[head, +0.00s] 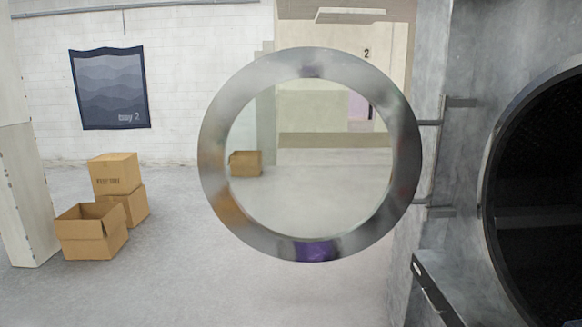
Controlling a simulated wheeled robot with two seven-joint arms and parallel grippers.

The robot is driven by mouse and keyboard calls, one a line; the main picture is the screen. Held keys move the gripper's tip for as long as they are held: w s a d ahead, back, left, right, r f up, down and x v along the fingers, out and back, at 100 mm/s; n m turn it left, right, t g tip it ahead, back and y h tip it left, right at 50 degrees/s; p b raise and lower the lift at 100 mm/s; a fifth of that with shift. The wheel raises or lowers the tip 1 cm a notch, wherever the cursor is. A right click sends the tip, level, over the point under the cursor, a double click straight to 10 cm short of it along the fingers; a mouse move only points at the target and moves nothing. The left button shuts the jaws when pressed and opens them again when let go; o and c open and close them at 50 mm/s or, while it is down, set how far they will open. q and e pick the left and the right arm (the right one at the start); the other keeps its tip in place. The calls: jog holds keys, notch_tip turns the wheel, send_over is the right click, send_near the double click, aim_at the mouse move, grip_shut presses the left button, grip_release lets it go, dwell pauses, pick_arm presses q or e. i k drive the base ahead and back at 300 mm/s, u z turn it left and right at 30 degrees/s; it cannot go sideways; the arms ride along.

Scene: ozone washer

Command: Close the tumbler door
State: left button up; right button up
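The tumbler door (219,210) is a round polished metal ring with a clear window, in the middle of the head view. It stands wide open, swung out to the left of the machine. Two hinge arms (430,122) join its right side to the grey washer body (455,60). The dark round tumbler opening (540,180) is uncovered at the right edge and partly cut off by the frame. Neither of my grippers shows in the head view.
Cardboard boxes (113,175) stand on the floor at left, one of them open, near a pale pillar (30,190). Another box (246,164) shows through the door window. A dark ledge (435,290) juts from the washer at lower right. The floor (190,290) before the door is clear.

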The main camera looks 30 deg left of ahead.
aim_at(349, 70)
jog(key=u, duration=2.15)
jog(key=i, duration=6.3)
jog(key=z, duration=4.7)
jog(key=i, duration=1.6)
jog(key=u, duration=0.05)
